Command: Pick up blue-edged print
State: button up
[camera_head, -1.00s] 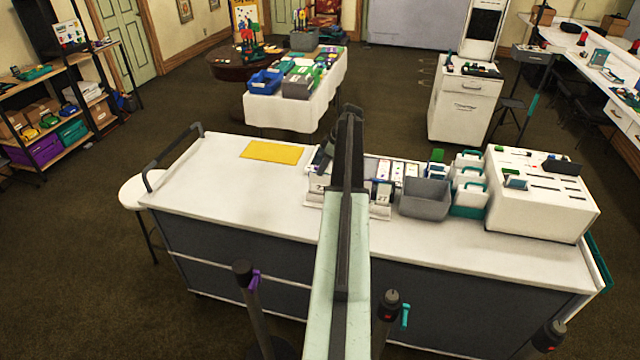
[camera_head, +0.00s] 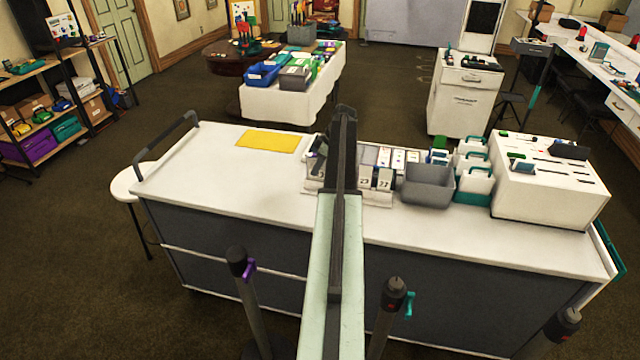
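Several small upright prints or cards (camera_head: 398,160) stand in a pale rack on the white-topped counter (camera_head: 220,182), just right of my raised arm. They are too small to tell which has a blue edge, and my arm hides part of the rack. My arm rises through the middle of the view, and my gripper cannot be made out.
A yellow mat (camera_head: 271,141) lies on the counter's left part, with bare top around it. A grey bin (camera_head: 427,184), white caddies (camera_head: 474,180) and a slotted white box (camera_head: 548,185) stand to the right. A white stool (camera_head: 128,184) is at the left end.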

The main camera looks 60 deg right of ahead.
jog(key=shift+f, duration=0.2)
dwell(0.5)
grip_shut()
